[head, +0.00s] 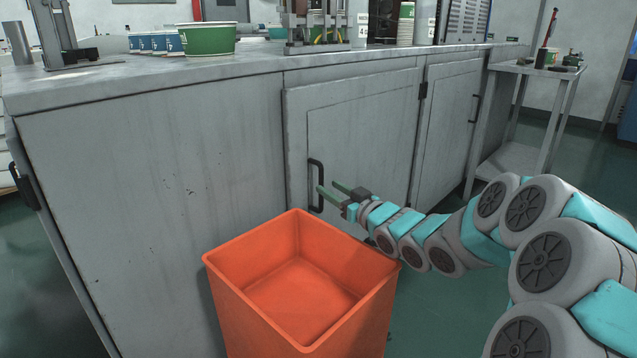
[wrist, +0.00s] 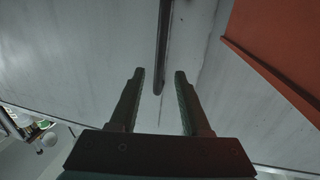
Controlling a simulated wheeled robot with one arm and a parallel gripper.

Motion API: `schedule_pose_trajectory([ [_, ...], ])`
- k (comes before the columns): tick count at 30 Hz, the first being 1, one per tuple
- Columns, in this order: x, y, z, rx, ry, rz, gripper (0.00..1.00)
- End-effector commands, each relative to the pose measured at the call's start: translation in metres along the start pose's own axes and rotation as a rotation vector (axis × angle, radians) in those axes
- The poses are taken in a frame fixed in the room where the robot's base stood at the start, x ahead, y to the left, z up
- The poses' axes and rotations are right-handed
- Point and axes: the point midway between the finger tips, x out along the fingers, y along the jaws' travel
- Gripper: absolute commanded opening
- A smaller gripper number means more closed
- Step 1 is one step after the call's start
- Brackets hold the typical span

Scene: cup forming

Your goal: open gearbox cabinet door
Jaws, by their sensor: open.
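The grey cabinet door (head: 365,135) is closed, with a black vertical handle (head: 316,186) on its left side and a hinge on its right. My gripper (head: 327,187) is open and close to the handle, its two fingers pointing at it. In the wrist view the dark handle (wrist: 163,45) lies just beyond the gap between the fingertips of my gripper (wrist: 160,75), roughly in line with it. The fingers do not appear closed on anything. The exact distance to the handle is hard to tell.
An empty orange bin (head: 300,285) stands in front of the cabinet, just below my arm; it also shows in the wrist view (wrist: 270,45). Another cabinet door (head: 448,130) is to the right. Paper cups (head: 207,39) stand on the top. A small side table (head: 530,90) is farther right.

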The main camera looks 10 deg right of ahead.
Motion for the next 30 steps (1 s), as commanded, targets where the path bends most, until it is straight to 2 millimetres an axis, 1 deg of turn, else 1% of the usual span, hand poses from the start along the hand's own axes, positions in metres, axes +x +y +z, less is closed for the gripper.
schedule_pose_trajectory([
  [1, 0.009, -0.001, 0.000, -0.001, 0.002, -0.002, 0.47],
  [3, 0.018, 0.000, -0.001, -0.002, 0.004, -0.001, 0.47],
  [9, 0.041, 0.000, 0.001, 0.001, 0.001, -0.001, 0.47],
  [15, 0.050, 0.001, -0.001, 0.000, 0.001, 0.002, 0.47],
  [22, 0.051, 0.001, -0.001, 0.000, 0.001, 0.002, 0.47],
  [23, 0.050, 0.001, -0.001, 0.000, 0.001, 0.002, 0.46],
  [30, 0.050, 0.001, -0.001, 0.000, 0.001, 0.002, 0.19],
])
